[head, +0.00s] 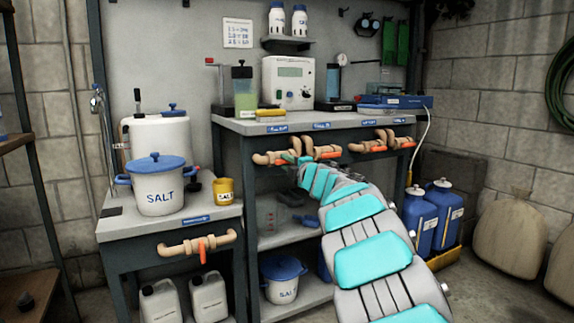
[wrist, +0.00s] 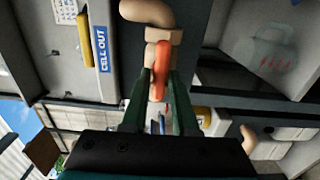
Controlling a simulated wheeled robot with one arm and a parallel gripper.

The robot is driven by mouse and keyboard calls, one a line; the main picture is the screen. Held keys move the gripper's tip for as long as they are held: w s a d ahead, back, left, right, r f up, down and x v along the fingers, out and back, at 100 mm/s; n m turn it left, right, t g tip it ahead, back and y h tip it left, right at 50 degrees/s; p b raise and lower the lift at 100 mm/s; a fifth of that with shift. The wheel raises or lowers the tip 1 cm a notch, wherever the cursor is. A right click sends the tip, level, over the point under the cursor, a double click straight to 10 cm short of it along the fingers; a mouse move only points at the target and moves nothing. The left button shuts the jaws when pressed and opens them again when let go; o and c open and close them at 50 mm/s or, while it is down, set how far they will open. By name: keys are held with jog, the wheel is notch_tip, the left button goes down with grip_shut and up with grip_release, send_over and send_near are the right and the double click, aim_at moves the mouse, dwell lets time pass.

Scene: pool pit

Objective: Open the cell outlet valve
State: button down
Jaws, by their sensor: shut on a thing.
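The cell outlet valve is a tan pipe with an orange handle under the bench's front edge. Its pipe (head: 262,158) shows at the left in the head view, below a blue label (head: 277,128). In the wrist view the label (wrist: 103,50) reads CELL OUT, beside the valve's pipe elbow (wrist: 148,11). My gripper (wrist: 160,88) is shut on the orange handle (wrist: 161,62), with one green finger on each side. In the head view my gripper (head: 297,161) is at this valve and partly hides the handle. I cannot tell the handle's exact turn.
A neighbouring orange-handled valve (head: 322,150) sits close to the right of my gripper, with more valves (head: 370,146) further along. The bench (head: 345,119) carries a white control unit (head: 288,82). A low cabinet with a salt pot (head: 160,190) stands at left.

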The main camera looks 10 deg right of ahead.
jog(key=shift+a+f, duration=0.1)
jog(key=c, duration=0.8)
grip_release()
jog(key=shift+s, duration=0.15)
jog(key=v, duration=0.7)
jog(key=shift+s, duration=0.25)
